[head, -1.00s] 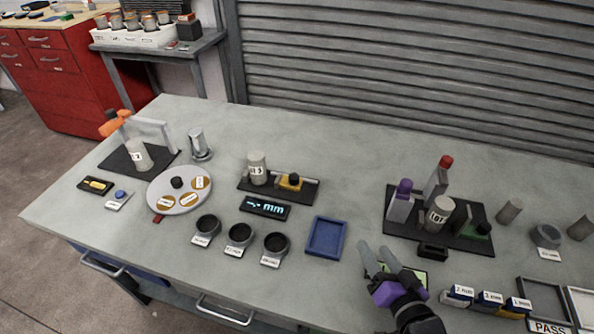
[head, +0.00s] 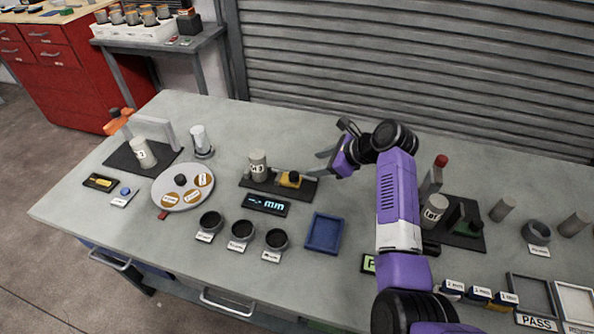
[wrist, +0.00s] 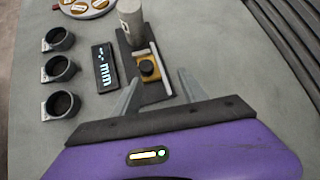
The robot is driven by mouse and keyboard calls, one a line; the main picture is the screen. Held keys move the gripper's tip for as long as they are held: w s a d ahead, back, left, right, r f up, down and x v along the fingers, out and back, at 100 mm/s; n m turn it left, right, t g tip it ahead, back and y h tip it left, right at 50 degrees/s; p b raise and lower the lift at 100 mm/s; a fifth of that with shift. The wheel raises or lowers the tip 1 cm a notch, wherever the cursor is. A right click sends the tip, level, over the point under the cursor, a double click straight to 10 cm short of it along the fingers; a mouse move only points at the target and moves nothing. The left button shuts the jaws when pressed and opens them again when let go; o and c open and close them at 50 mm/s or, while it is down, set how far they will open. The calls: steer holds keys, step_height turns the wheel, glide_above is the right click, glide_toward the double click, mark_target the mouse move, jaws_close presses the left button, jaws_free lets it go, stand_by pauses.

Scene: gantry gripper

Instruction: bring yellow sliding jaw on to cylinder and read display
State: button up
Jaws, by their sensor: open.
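The yellow sliding jaw (head: 290,179) with a black knob sits on a dark rail base (head: 248,184). The labelled grey cylinder (head: 258,167) stands upright at the rail's left end, with a small gap to the jaw. The display (head: 265,204) in front shows dashes and "mm". My gripper (head: 321,163) is open and empty near the rail's right end, fingers pointing at the jaw. In the wrist view my gripper (wrist: 159,78) has its fingertips to either side of the rail, near the yellow jaw (wrist: 148,70). I cannot tell whether they touch anything.
Three black cups (head: 242,230) and a blue tray (head: 324,233) stand in front. A round plate (head: 183,186) lies to the left. Another fixture with a cylinder (head: 434,211) stands right, partly behind my arm. The bench behind the rail is clear.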

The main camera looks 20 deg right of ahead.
mark_target(294, 174)
steer(key=shift+m+g+y, duration=0.5)
steer(key=shift+m, duration=0.2)
steer(key=shift+s+a+x, duration=0.15)
steer(key=shift+a+x, duration=0.1)
steer(key=shift+x, duration=1.1)
steer(key=shift+s+a+x, duration=0.2)
steer(key=shift+a+x, duration=0.05)
steer(key=shift+x, duration=1.05)
steer(key=shift+s+a+x, duration=0.15)
steer(key=shift+a+x, duration=0.1)
steer(key=shift+x, duration=1.1)
steer(key=shift+r, duration=0.15)
steer(key=shift+c, duration=0.2)
jaws_close()
